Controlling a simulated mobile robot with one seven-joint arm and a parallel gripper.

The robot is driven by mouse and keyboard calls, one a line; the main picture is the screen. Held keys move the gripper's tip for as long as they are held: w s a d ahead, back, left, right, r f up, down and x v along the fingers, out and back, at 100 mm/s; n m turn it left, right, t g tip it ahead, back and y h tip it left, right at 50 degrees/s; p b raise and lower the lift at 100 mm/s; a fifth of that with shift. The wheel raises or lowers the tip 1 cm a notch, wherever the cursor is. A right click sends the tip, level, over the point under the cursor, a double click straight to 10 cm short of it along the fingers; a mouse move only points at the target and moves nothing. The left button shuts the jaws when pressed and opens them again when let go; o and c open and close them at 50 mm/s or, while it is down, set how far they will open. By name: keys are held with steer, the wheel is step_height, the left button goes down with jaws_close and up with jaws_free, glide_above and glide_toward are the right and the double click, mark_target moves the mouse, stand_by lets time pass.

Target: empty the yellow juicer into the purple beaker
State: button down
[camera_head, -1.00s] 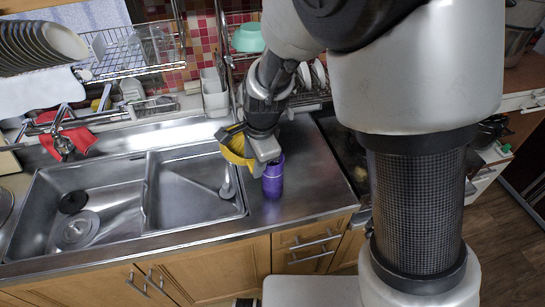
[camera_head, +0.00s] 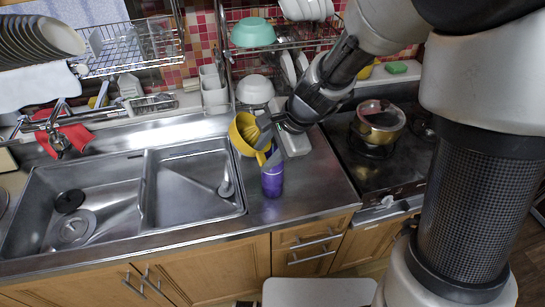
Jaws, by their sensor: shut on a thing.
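The yellow juicer (camera_head: 240,134) is in my gripper (camera_head: 273,124), to the right of the sink's back right corner. It is tilted steeply, with its ribbed inside facing the camera and its lower edge near the beaker's mouth. My gripper is shut on its right side. The purple beaker (camera_head: 272,181) stands upright on the steel counter, just below and right of the juicer. Part of its top is hidden by the juicer's lower end, and I cannot tell whether the two touch. Any contents of the beaker are hidden.
The double sink (camera_head: 130,195) is on the left. A pot (camera_head: 378,122) sits on the stove to the right. A white bowl (camera_head: 255,90) and utensil holders (camera_head: 214,90) stand behind. The counter right of the beaker is clear.

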steer(key=shift+d+f+y+b, duration=0.3)
steer(key=shift+f+y+b, duration=0.55)
steer(key=shift+b, duration=2.45)
steer(key=shift+d+r+m+y+b, duration=0.15)
steer(key=shift+y+b, duration=0.7)
steer(key=shift+b, duration=0.95)
steer(key=shift+d+f+m+y+b, duration=0.2)
steer(key=shift+y+b, duration=0.6)
steer(key=shift+b, duration=0.95)
steer(key=shift+r+h+p, duration=0.3)
steer(key=shift+r+p, duration=0.3)
steer(key=shift+p, duration=0.5)
steer(key=h+p, duration=0.1)
steer(key=p, duration=0.2)
steer(key=a+h+p, duration=0.1)
steer(key=p, duration=0.2)
steer(key=shift+h, duration=0.3)
steer(key=r+h+p, duration=0.1)
steer(key=p, duration=0.5)
steer(key=shift+a+h, duration=0.15)
steer(key=shift+h, duration=0.25)
steer(key=shift+r+p, duration=0.15)
steer(key=shift+p, duration=0.35)
